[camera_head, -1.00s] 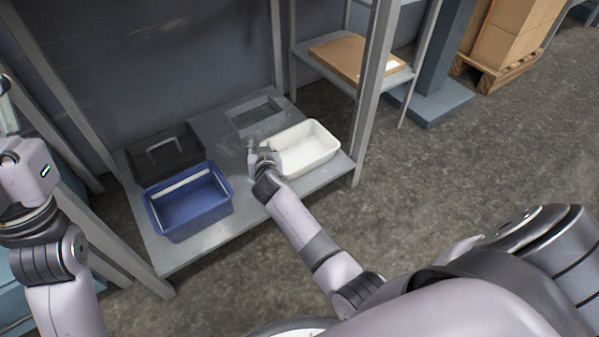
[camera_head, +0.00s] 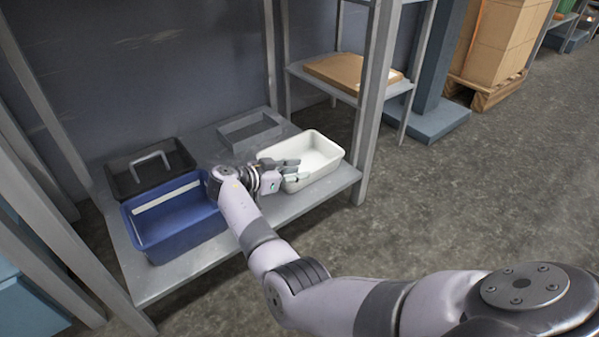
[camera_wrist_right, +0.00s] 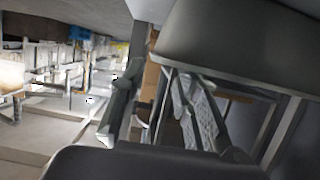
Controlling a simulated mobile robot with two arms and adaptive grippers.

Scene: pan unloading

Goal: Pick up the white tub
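The white tub (camera_head: 325,157) is an open rectangular tub at the right end of the grey low shelf (camera_head: 190,268). My right gripper (camera_head: 301,170) is at the tub's left front side in the head view, fingers pointing right across it. The two fingers are apart with a gap between them. They also show apart in the right wrist view (camera_wrist_right: 160,105). I cannot tell whether they touch the tub, and the gripper hides part of its near side. My left gripper is out of view.
A blue bin (camera_head: 172,232) stands left of my right arm, with a black handled tray (camera_head: 125,183) behind it. A grey shallow tray (camera_head: 232,134) lies behind the tub. A shelf post (camera_head: 369,110) rises close to the tub's right. Floor to the right is clear.

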